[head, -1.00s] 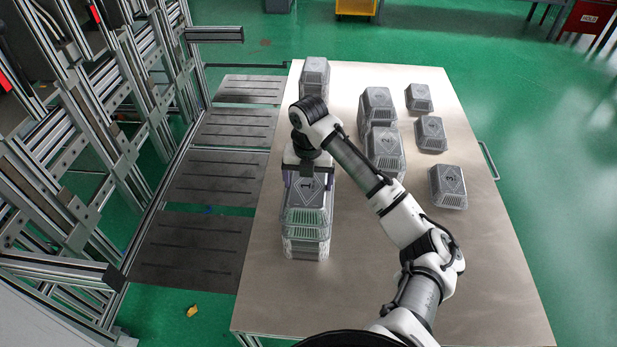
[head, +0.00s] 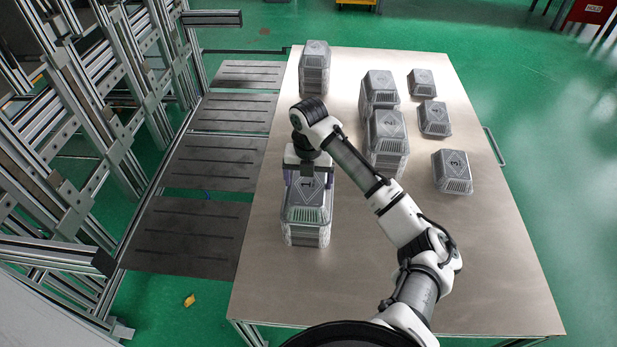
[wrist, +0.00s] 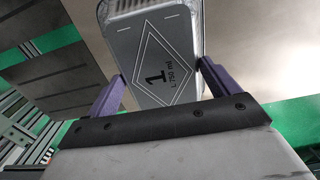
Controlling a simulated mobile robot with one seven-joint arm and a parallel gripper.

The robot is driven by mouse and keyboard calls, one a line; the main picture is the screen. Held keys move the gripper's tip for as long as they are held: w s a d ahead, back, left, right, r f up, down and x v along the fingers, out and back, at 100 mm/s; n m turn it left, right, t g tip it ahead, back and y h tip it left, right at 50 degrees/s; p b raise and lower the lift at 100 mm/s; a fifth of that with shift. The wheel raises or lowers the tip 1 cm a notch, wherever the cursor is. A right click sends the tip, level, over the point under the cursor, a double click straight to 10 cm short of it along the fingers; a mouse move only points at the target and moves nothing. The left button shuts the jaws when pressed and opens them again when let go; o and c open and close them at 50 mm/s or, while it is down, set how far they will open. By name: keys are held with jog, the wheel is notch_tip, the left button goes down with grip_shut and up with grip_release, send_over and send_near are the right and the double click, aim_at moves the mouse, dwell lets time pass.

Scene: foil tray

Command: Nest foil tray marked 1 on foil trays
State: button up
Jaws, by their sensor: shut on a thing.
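My gripper (head: 308,178) is shut on this tray. In the wrist view, the purple fingers of my gripper (wrist: 162,85) lie on both sides of the tray marked 1 (wrist: 158,55). The stack below is mostly hidden by the held tray.
A stack at the back left (head: 315,65), a grey stack (head: 380,92) and a stack marked 2 (head: 387,135) stand on the table (head: 400,270). Single trays, including one marked 3 (head: 453,168), lie at the right. The front of the table is clear.

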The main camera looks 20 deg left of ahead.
aim_at(308, 184)
jog(key=o, duration=0.7)
jog(key=shift+r, duration=0.1)
notch_tip(308, 184, up, 14)
jog(key=shift+f, duration=0.2)
dwell(0.3)
